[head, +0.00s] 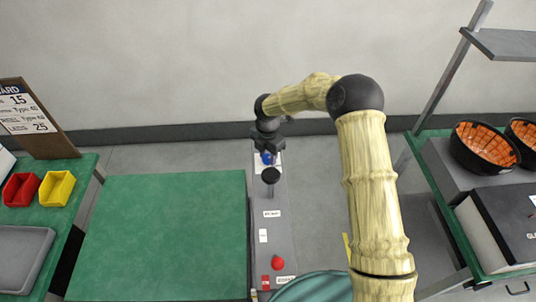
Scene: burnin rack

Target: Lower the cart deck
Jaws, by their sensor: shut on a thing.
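The cart deck (160,235) is a wide, flat green surface left of the centre. A narrow grey control panel (262,220) runs along its right edge. At the panel's far end is a small blue control (267,157) on a white plate. My gripper (267,150) reaches down to it from above and is shut on it; the jaws partly hide it. A black round knob (271,176) stands just nearer on the panel. A red button (278,262) sits near the panel's near end. The deck's height above the floor is hard to judge from this angle.
At left, a green bench holds a red bin (20,189), a yellow bin (57,188), a grey tray (22,258) and a sign board (37,118). At right, another green bench carries black bowls (484,147) with orange contents and a dark box (505,225).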

